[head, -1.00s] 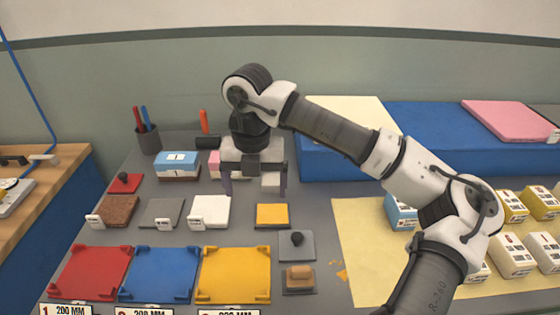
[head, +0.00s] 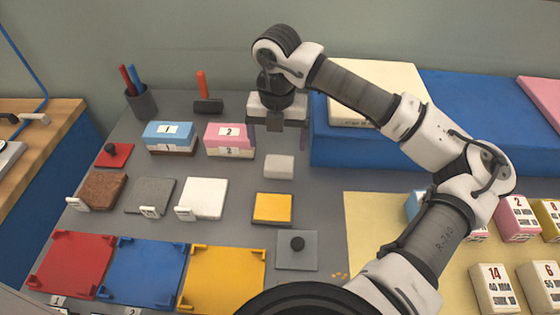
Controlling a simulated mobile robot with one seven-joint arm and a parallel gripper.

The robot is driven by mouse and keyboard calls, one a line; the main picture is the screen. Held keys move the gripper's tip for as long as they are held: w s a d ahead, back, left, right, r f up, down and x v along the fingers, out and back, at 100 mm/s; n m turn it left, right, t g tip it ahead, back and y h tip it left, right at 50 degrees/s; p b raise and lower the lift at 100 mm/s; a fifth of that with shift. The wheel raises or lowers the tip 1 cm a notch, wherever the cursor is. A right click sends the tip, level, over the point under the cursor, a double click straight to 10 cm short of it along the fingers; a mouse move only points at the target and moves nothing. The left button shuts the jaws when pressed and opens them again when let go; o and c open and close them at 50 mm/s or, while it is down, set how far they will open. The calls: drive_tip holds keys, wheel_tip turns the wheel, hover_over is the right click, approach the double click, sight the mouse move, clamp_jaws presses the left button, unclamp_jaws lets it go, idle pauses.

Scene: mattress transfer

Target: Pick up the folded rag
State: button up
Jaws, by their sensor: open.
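A small pale off-white pad (head: 279,167), which looks like the folded rag, lies flat on the grey bench top in the head view. Its folds are too small to make out. My gripper (head: 277,140) hangs above and slightly behind it, pointing down. The two dark fingers are spread wide with nothing between them. A gap shows between the fingertips and the pad.
A yellow block (head: 272,208) lies in front of the pad. Pink blocks (head: 229,138) stand to its left, and a tall blue platform (head: 340,152) rises close to its right. A knobbed grey plate (head: 297,250) and colored trays (head: 150,272) lie nearer.

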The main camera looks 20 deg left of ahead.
sight(279, 163)
drive_tip(key=shift+w+d+f+p, duration=0.1)
drive_tip(key=shift+f+p, duration=0.6)
drive_tip(key=shift+f, duration=1.4)
drive_tip(key=shift+d+f+p, duration=0.1)
drive_tip(key=shift+f+p, duration=0.6)
drive_tip(key=shift+f, duration=1.4)
drive_tip(key=shift+c, duration=0.3)
drive_tip(key=c, duration=1)
